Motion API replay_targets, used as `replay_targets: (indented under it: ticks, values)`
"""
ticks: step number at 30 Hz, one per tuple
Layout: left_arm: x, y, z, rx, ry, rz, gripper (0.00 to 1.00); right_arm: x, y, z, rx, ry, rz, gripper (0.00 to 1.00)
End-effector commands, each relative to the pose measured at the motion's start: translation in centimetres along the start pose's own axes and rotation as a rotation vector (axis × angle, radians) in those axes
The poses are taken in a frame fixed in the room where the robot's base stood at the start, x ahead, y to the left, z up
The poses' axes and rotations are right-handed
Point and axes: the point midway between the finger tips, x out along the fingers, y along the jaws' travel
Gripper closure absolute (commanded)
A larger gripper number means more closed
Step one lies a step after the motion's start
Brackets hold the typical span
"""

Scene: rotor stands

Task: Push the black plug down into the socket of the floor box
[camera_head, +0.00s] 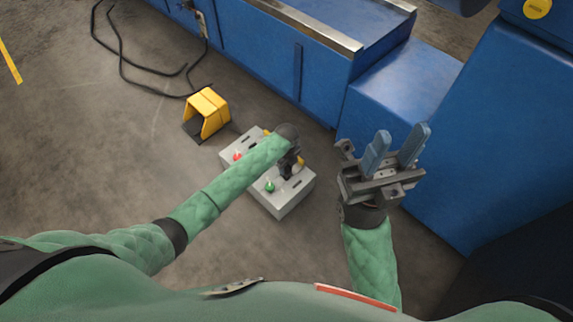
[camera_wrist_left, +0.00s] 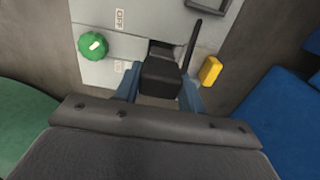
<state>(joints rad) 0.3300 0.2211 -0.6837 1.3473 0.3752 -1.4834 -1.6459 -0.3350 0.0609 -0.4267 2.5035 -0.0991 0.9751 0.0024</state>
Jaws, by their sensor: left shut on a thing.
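The light grey floor box (camera_head: 297,197) stands on the floor, with red and green knobs on top. My left gripper is above its right half, mostly hidden by my forearm in the head view. In the left wrist view the black plug (camera_wrist_left: 160,76) sits between the blue fingers of my left gripper (camera_wrist_left: 160,92), which is shut on it. A dark opening of the socket (camera_wrist_left: 160,48) shows just beyond the plug. I cannot tell how deep the plug sits. My right gripper (camera_head: 396,150) is open and empty, to the right of the box.
A green knob (camera_wrist_left: 93,44) and a yellow part (camera_wrist_left: 210,70) flank the plug, with a thin black rod (camera_wrist_left: 190,45) close by. A yellow pedal guard (camera_head: 207,113) stands behind the box. Blue machinery (camera_head: 400,95) fills the back and right. Black cable (camera_head: 125,70) lies at the back left.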

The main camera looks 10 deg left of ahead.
Motion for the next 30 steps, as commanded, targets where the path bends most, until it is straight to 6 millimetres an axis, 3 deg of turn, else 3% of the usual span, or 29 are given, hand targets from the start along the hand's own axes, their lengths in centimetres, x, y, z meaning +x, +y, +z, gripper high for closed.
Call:
replay_targets:
  ticks: [30]
  values:
    - [1.5,0.0,0.0,0.000,0.000,-0.001,0.87,-0.3,0.0,0.0,0.000,0.000,-0.001,0.64]
